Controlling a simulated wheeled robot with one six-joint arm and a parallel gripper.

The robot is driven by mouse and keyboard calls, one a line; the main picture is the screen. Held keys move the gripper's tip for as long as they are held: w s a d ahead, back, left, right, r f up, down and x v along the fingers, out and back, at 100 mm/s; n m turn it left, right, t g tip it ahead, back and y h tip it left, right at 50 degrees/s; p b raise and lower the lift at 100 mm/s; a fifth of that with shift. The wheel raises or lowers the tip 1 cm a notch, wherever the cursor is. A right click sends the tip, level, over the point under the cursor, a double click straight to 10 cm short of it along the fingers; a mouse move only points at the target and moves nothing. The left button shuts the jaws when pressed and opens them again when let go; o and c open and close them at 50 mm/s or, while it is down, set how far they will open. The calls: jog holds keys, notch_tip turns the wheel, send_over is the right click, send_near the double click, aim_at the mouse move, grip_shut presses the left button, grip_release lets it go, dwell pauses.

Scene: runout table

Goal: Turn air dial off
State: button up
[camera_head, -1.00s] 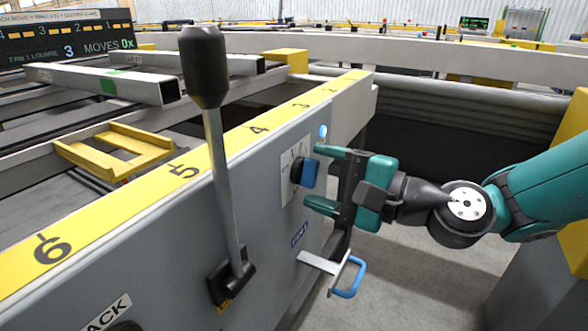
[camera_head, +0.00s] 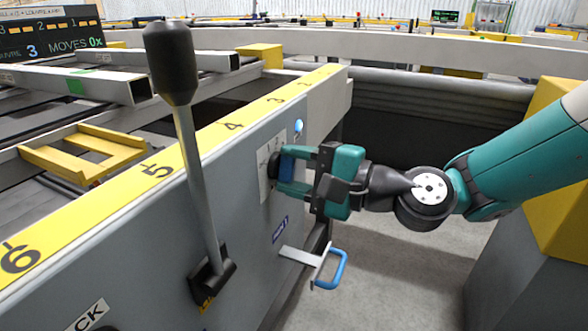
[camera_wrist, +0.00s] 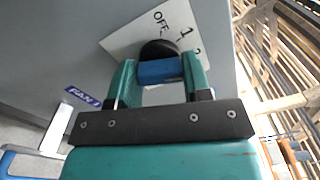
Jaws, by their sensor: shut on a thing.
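The air dial (camera_head: 286,167) is a blue knob on a black round base, on a white plate (camera_head: 264,185) fixed to the grey panel. In the wrist view the plate (camera_wrist: 128,40) reads OFF, 1 and a partly hidden 2, and the blue knob (camera_wrist: 159,72) lies crosswise between my fingers. My gripper (camera_head: 288,172) is teal and is shut on the knob, one finger on each side. In the wrist view my gripper (camera_wrist: 160,80) also has a finger at each end of the knob. The pointer mark on the dial cannot be made out.
A tall lever (camera_head: 190,140) with a black grip stands on the panel to the left. A blue handle (camera_head: 338,268) on a metal bracket juts out below the dial. A small blue light (camera_head: 298,127) sits above the plate. A yellow numbered strip (camera_head: 215,138) tops the panel.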

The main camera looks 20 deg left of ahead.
jog(key=n+b, duration=0.3)
jog(key=n, duration=0.1)
jog(key=shift+f, duration=0.2)
jog(key=n+b, duration=0.2)
jog(key=n, duration=0.2)
jog(key=shift+b, duration=0.3)
jog(key=n+b, duration=0.4)
jog(key=n, duration=0.1)
jog(key=shift+r+n+b, duration=0.1)
jog(key=shift+n+b, duration=0.85)
jog(key=shift+n, duration=0.05)
jog(key=shift+r, duration=0.1)
jog(key=o, duration=0.9)
jog(key=shift+d, duration=0.15)
